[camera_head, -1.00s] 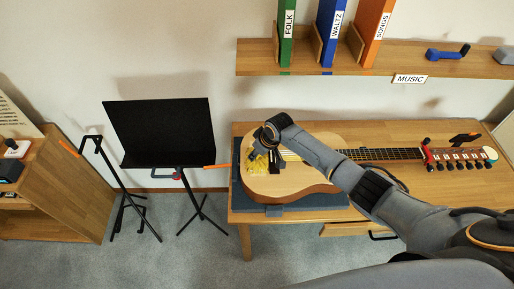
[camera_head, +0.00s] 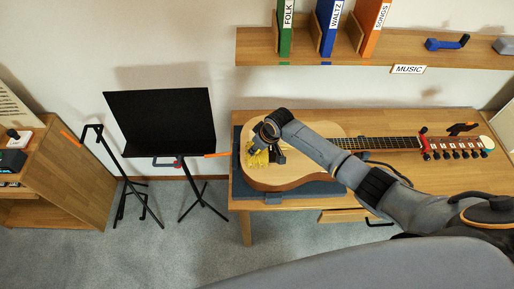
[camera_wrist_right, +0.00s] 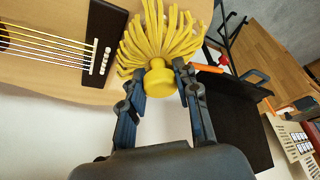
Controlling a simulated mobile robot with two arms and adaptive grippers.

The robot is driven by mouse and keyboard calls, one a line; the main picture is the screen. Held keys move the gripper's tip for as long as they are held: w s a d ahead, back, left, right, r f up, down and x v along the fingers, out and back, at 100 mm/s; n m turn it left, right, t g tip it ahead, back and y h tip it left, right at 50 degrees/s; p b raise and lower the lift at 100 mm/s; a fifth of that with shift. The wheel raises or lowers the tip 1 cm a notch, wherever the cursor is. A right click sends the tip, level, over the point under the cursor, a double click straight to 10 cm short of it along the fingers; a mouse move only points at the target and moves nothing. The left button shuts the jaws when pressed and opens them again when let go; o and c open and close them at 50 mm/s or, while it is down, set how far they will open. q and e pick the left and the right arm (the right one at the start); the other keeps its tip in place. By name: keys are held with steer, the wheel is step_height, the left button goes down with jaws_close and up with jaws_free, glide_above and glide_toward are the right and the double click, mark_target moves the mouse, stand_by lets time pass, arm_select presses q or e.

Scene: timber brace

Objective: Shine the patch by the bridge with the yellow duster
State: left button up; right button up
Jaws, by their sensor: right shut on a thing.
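An acoustic guitar (camera_head: 310,170) lies on a dark mat (camera_head: 237,180) on the wooden table. In the right wrist view its bridge (camera_wrist_right: 102,60) shows with the strings running left. My right gripper (camera_wrist_right: 160,88) is shut on the yellow duster (camera_wrist_right: 155,40), holding its knob. The duster's strands spread over the guitar body's edge beside the bridge; I cannot tell how firmly they touch. In the head view the duster (camera_head: 258,158) shows near the body's left end, partly behind my right gripper (camera_head: 268,148). The patch itself is hidden or not distinct. My left gripper is not in view.
A black music stand (camera_head: 160,120) and a thinner stand (camera_head: 120,175) are left of the table (camera_head: 400,195). A shelf (camera_head: 370,50) above holds folders (camera_head: 327,25) and a blue tool (camera_head: 447,42). A red clamp-like item (camera_head: 424,142) sits at the guitar neck.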

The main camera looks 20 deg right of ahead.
steer(key=shift+r, duration=3.5)
